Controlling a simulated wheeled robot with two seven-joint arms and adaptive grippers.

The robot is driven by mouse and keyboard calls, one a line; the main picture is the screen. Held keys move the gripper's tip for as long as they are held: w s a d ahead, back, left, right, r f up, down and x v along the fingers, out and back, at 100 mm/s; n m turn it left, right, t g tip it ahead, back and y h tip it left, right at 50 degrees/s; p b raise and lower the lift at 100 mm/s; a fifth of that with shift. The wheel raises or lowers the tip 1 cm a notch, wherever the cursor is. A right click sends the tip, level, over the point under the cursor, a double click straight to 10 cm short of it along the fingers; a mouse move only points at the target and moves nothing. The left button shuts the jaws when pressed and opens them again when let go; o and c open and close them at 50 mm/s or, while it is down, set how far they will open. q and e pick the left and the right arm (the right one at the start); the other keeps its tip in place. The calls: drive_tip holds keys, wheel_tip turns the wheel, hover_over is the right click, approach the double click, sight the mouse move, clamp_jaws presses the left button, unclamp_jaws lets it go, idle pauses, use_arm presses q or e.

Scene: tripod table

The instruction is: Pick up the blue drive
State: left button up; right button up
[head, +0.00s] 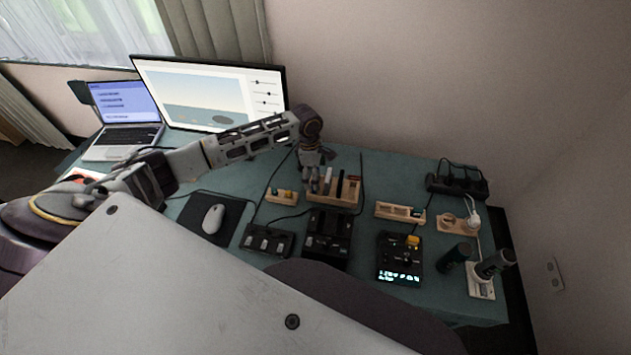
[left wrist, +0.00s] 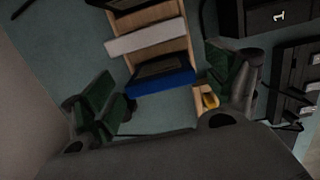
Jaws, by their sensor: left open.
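The blue drive (left wrist: 160,84) shows in the left wrist view at the near end of a wooden rack (left wrist: 152,14), with a dark upper face. In the head view the rack (head: 335,202) holds several upright drives, grey, black and red-tipped. The blue drive cannot be made out there, near my gripper. My left gripper (head: 316,172) is over the rack's left end. In the left wrist view its two green-padded fingers (left wrist: 165,88) are apart, one on each side of the blue drive, with gaps between. My right gripper is in neither view.
A small wooden block with yellow pieces (head: 283,196) sits left of the rack, close to one finger. A black dock (head: 327,236) and a black switch box (head: 268,240) stand in front. A mouse (head: 213,218), monitor (head: 212,95) and laptop (head: 124,115) are left.

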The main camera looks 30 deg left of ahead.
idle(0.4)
use_arm(q)
drive_tip(key=c, duration=1.2)
drive_tip(key=shift+r, duration=5.05)
